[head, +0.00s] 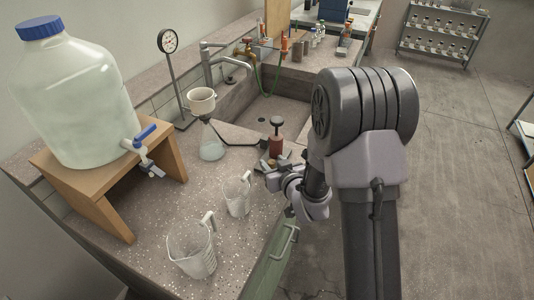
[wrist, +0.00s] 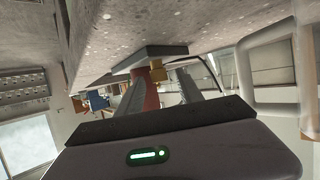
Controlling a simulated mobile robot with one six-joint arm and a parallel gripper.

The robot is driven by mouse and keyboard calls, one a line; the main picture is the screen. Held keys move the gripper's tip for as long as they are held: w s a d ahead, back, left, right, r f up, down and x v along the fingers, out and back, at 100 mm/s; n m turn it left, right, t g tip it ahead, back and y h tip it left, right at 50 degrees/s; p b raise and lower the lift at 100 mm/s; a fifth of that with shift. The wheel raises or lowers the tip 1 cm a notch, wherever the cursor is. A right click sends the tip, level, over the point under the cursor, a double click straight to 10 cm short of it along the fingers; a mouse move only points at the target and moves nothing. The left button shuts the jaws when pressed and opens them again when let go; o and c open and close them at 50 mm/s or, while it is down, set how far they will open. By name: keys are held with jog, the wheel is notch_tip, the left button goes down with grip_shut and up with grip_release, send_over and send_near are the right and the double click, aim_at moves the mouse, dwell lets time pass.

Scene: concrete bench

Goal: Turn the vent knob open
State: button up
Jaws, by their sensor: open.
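The dark-red hand pump (head: 276,143) with a black top handle stands upright on the bench, joined by a black hose to the filter flask (head: 212,146). The pump's red body (wrist: 151,90) and a small brass-coloured part (wrist: 158,73), possibly the vent knob, show in the wrist view. My gripper (head: 271,165) is at the pump's near side. In the wrist view, my gripper (wrist: 160,88) is open, its two fingers apart with the red body seen between them. I cannot tell whether they touch it. The knob's setting is not readable.
Two clear jugs, one nearer (head: 192,250) and one by my gripper (head: 237,195), stand at the front. A large carboy (head: 75,100) sits on a wooden stand at left. A sink (head: 262,110) and dial gauge (head: 168,42) are behind.

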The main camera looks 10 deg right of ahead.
jog(key=shift+s, duration=0.1)
grip_shut()
